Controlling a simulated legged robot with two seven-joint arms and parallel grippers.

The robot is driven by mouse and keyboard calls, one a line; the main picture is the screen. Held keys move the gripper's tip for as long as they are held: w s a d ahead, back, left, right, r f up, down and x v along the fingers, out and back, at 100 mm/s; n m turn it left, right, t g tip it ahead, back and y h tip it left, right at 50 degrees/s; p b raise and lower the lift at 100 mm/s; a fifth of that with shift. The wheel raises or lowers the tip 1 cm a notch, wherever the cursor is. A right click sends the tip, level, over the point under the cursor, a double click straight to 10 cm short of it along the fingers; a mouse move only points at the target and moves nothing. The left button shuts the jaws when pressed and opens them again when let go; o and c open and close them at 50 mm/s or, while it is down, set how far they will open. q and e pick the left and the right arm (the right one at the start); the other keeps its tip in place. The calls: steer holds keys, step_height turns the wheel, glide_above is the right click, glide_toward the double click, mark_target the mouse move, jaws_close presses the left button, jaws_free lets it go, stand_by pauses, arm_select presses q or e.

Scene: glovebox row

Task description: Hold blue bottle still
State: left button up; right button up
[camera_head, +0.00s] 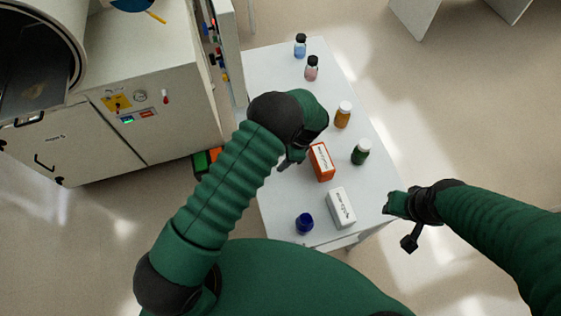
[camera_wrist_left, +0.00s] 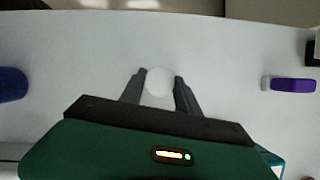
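In the left wrist view the fingers of my left gripper (camera_wrist_left: 158,90) lie on both sides of a round white-topped thing (camera_wrist_left: 158,82) and appear to touch it. Its body below the white top is hidden, so I cannot tell its colour. In the head view my left gripper (camera_head: 287,163) is partly hidden by its own arm, left of the red box. A light blue bottle with a black cap (camera_head: 300,46) stands at the table's far end. A dark blue jar (camera_head: 304,223) stands at the near end. My right gripper (camera_head: 408,242) is off the table's right side; its opening is unclear.
The white table (camera_head: 270,72) also bears a pink bottle (camera_head: 311,68), an amber bottle (camera_head: 342,115), a green bottle (camera_head: 361,152), a red box (camera_head: 321,161) and a white box (camera_head: 341,208). A large glovebox cabinet (camera_head: 170,85) stands to the left. Floor is open right.

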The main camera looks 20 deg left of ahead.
arm_select(q)
steer(key=c, duration=0.7)
steer(key=shift+r, duration=0.15)
steer(key=shift+r, duration=0.25)
steer(key=r, duration=0.1)
steer(key=s+r+b, duration=0.1)
steer(key=shift+r+b, duration=0.3)
steer(key=shift+r, duration=0.05)
steer(key=s+b, duration=0.1)
steer(key=s, duration=0.4)
steer(key=s+d+r, duration=0.1)
steer(key=s, duration=0.4)
steer(key=s+b, duration=0.1)
steer(key=s, duration=0.4)
steer(key=shift+d+r+b, duration=0.25)
steer(key=shift+d+b, duration=0.1)
steer(key=shift+d, duration=0.05)
